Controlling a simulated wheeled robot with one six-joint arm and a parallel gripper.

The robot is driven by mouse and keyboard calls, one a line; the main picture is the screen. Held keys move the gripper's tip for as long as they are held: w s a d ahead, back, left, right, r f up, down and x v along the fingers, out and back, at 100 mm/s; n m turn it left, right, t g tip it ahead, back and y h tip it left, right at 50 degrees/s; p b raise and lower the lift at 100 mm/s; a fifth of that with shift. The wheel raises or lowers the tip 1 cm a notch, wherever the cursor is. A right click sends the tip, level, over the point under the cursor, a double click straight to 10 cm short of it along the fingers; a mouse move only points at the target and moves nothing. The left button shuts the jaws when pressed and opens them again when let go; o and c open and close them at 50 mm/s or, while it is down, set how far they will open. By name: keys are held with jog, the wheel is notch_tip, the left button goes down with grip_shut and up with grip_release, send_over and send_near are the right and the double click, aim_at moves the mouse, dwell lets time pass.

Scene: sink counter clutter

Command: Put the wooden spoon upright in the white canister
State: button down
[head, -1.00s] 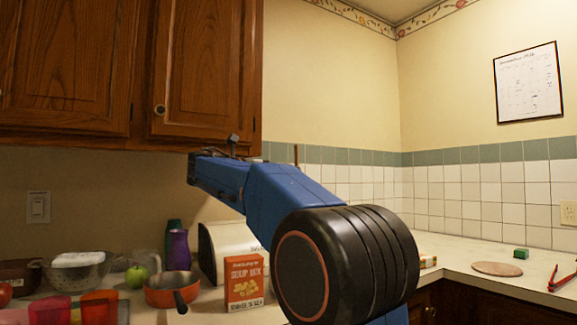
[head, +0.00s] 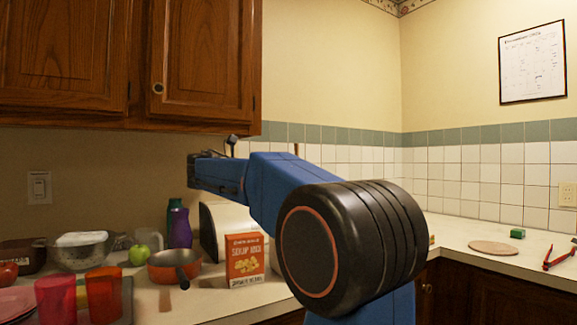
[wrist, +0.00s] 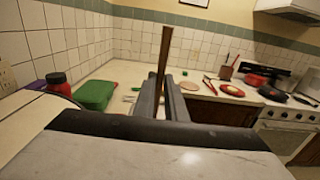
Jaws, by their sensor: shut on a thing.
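My gripper (wrist: 164,100) is shut on the wooden spoon (wrist: 164,55), seen in the wrist view. The spoon's brown handle stands nearly upright between the two fingers and rises above them. In the head view a short brown tip of the spoon (head: 296,149) shows above my blue arm, in front of the tiled wall. The gripper itself is hidden behind the arm there. The spoon's lower end is hidden. I cannot make out the white canister in either view.
A soup mix box (head: 244,260), an orange pan (head: 174,267), a purple bottle (head: 180,228) and red cups (head: 104,293) crowd the left counter. The right counter holds a round board (head: 493,247) and a green block (head: 517,233). A green box (wrist: 96,92) shows in the wrist view.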

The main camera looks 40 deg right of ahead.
jog(key=shift+f, duration=0.25)
jog(key=c, duration=1.7)
grip_release()
jog(key=v, duration=1.7)
jog(key=shift+w+a, duration=0.15)
